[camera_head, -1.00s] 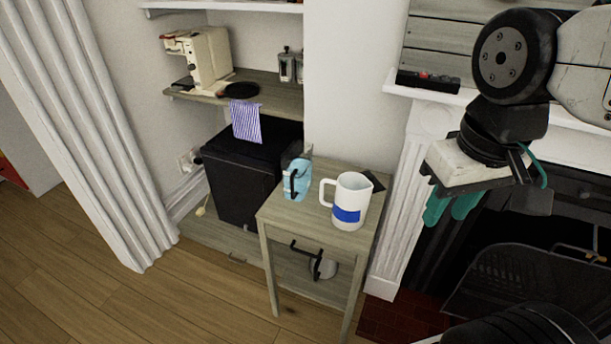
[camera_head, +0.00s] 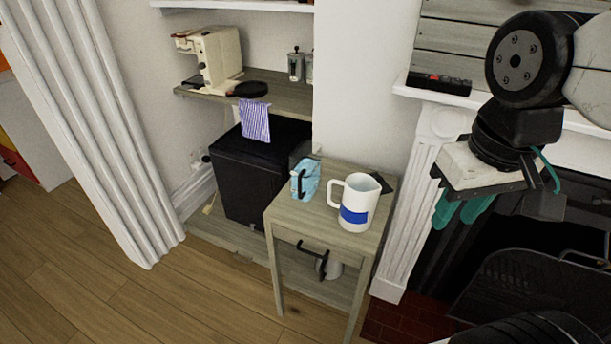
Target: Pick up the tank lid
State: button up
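No part is plainly recognisable as the tank lid. A flat dark round piece (camera_head: 250,89) lies on the upper shelf beside the cream coffee machine (camera_head: 212,57), and a small flat black piece (camera_head: 381,183) lies on the side table behind the white jug; I cannot tell whether either is the lid. My gripper (camera_head: 461,212), with teal fingers, hangs at the right in front of the fireplace, pointing down. Its fingers look apart with nothing between them. It is well to the right of the shelf and apart from the table.
The wooden side table (camera_head: 286,219) holds a light blue handled item (camera_head: 308,180) and a white jug (camera_head: 356,207) with a blue band. A striped cloth (camera_head: 255,121) hangs from the shelf above a black cabinet (camera_head: 240,180). Wooden floor (camera_head: 90,275) is clear at lower left.

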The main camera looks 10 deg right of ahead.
aim_at(387, 188)
jog(key=z, duration=1.55)
jog(key=i, duration=0.75)
jog(key=u, duration=2.6)
